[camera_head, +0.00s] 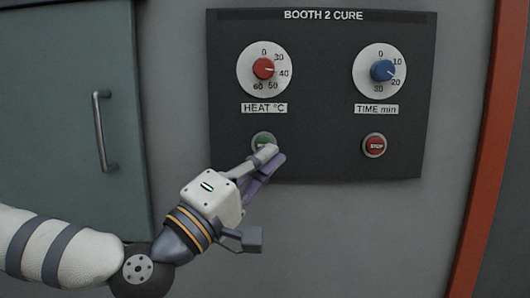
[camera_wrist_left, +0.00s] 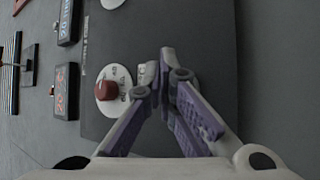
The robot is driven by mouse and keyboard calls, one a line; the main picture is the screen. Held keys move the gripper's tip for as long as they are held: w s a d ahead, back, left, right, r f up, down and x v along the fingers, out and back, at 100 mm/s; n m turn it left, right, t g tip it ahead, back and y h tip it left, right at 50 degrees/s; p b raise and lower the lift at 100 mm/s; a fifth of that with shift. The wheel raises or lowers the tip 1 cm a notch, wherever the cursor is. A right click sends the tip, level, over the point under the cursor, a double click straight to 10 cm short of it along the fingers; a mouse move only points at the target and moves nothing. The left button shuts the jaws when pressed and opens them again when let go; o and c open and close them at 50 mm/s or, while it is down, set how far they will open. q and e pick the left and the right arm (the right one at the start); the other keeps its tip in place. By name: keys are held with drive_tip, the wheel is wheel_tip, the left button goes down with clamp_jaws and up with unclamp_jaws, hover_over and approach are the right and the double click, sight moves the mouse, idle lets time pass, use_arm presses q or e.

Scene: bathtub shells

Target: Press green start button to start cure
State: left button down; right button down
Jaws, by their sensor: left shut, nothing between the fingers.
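The green start button (camera_head: 263,140) sits at the lower left of the dark "BOOTH 2 CURE" panel (camera_head: 318,112) in the head view. My left gripper (camera_head: 272,154) is shut and empty, its fingertips at the lower right edge of the green button and overlapping part of it. I cannot tell whether they touch it. In the left wrist view the closed fingertips (camera_wrist_left: 168,56) point at the panel, and they hide the green button there. The red heat knob (camera_head: 263,69) is above the button, and it also shows in the left wrist view (camera_wrist_left: 106,90). My right gripper is not in view.
A red STOP button (camera_head: 374,146) is at the panel's lower right, below the blue time knob (camera_head: 382,70). A grey-green door (camera_head: 60,120) with a metal handle (camera_head: 104,132) is at left. An orange-red upright strip (camera_head: 492,150) stands at right. The wall below the panel is bare.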

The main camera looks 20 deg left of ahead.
use_arm(q)
drive_tip(key=shift+w+a, duration=0.2)
drive_tip(key=shift+w, duration=0.45)
drive_tip(key=shift+w, duration=0.1)
idle(0.9)
drive_tip(key=shift+w+a, duration=0.1)
drive_tip(key=shift+w, duration=0.2)
drive_tip(key=shift+w+a+b, duration=0.1)
drive_tip(key=shift+w+b, duration=0.2)
drive_tip(key=shift+w, duration=0.1)
idle(0.6)
drive_tip(key=shift+s+r, duration=0.1)
drive_tip(key=shift+s+d+p, duration=0.2)
drive_tip(key=shift+s+p, duration=0.15)
drive_tip(key=shift+s, duration=0.35)
drive_tip(key=shift+s, duration=0.1)
